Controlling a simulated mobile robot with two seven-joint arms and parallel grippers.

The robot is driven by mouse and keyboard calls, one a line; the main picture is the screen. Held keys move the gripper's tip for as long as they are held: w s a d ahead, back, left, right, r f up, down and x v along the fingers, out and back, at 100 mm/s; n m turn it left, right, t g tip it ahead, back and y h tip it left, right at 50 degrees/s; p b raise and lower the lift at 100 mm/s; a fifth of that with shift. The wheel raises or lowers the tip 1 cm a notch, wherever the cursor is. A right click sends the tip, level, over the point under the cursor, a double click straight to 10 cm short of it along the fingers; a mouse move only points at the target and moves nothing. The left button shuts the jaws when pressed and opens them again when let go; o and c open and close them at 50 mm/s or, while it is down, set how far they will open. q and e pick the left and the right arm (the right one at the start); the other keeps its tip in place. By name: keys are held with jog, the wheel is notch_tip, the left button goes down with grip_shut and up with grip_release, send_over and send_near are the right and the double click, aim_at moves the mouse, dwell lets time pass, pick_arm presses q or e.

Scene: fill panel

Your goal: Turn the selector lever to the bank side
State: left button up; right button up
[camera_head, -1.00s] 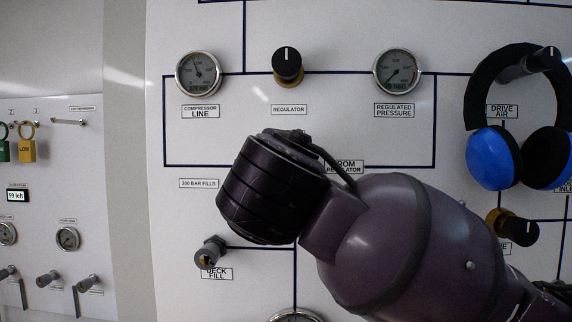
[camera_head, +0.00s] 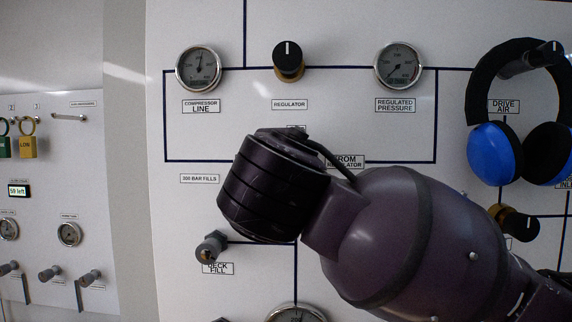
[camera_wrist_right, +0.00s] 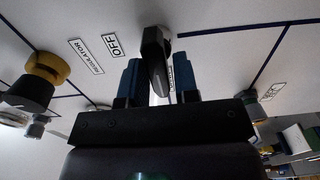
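The selector lever (camera_wrist_right: 154,52) is a black handle on the white panel, seen in the right wrist view. An OFF label (camera_wrist_right: 113,44) is to its left; another label behind the lever is partly hidden. My right gripper (camera_wrist_right: 160,80) has its two blue fingers apart, one on each side of the lever, with a visible gap on both sides. In the head view my right arm (camera_head: 400,245) covers the lever, and the right fingers are hidden. My left gripper is in neither view.
A black-and-brass regulator knob (camera_head: 288,62) sits between the compressor line gauge (camera_head: 198,68) and the regulated pressure gauge (camera_head: 398,66). Blue ear defenders (camera_head: 496,156) hang at right. A deck fill fitting (camera_head: 211,247) is below left of my arm. Padlocks (camera_head: 27,147) hang on the left panel.

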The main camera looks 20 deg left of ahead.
jog(key=shift+o, duration=1.1)
jog(key=shift+s, duration=0.1)
pick_arm(q)
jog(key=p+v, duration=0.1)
jog(key=p, duration=0.2)
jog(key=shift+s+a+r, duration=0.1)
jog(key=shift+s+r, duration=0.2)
pick_arm(e)
jog(key=v, duration=1)
jog(key=shift+s, duration=0.3)
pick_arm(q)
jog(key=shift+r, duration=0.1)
pick_arm(e)
jog(key=shift+d, duration=0.1)
